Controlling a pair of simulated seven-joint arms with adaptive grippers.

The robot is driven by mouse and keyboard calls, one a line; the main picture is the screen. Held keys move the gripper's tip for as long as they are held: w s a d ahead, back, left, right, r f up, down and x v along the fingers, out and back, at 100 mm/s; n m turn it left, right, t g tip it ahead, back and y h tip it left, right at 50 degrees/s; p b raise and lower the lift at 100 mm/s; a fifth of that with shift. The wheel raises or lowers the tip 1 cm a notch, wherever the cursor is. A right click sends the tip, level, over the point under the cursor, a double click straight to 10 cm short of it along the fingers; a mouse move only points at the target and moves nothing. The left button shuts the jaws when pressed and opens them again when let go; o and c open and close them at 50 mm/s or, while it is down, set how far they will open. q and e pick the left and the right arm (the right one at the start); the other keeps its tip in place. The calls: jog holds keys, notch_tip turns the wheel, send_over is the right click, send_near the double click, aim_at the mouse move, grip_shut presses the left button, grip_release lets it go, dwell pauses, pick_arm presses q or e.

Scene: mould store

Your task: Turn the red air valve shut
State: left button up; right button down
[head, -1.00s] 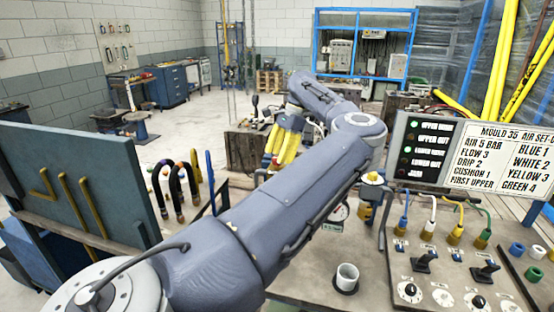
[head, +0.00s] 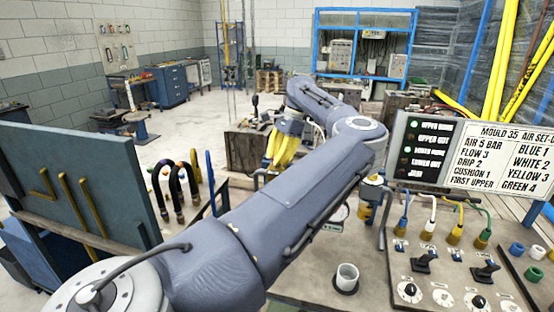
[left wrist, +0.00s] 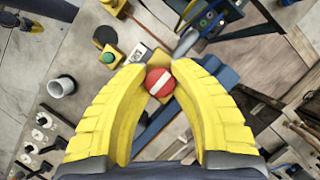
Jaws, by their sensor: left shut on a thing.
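The red air valve is a round red knob (left wrist: 160,82) with a pale bar across its face, seen in the left wrist view. My left gripper (left wrist: 159,74) has its two yellow fingers shut on it, with one fingertip on each side of the knob. In the head view my left gripper (head: 276,164) points down beyond the forearm, and I cannot make out the knob there. My right gripper is in neither view.
A white cup (head: 347,277) stands on the bench front. A control panel with switches and dials (head: 455,272) is at right, below a lamp box (head: 425,148) and a sign (head: 503,157). Curved hoses (head: 177,190) and a blue-grey board (head: 75,185) stand left.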

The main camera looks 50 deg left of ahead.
pick_arm(q)
grip_shut()
jog(key=shift+f, duration=0.1)
jog(key=m+y, duration=0.1)
jog(key=m, duration=0.3)
jog(key=shift+s+m+t+y, duration=0.15)
jog(key=shift+m+t+y, duration=0.15)
jog(key=shift+m+y, duration=0.1)
jog(key=m+t+y, duration=0.1)
jog(key=m, duration=0.3)
jog(key=shift+m, duration=0.3)
jog(key=m+t+y, duration=0.1)
jog(key=m+t, duration=0.1)
jog(key=m, duration=0.2)
jog(key=shift+a+r+m+t, duration=0.15)
jog(key=shift+m+t, duration=0.65)
jog(key=shift+m, duration=1.3)
jog(key=shift+r+m, duration=0.15)
jog(key=shift+m, duration=0.15)
jog(key=o, duration=0.8)
grip_release()
jog(key=shift+a, duration=0.1)
jog(key=shift+o, duration=1.1)
jog(key=shift+f, duration=0.2)
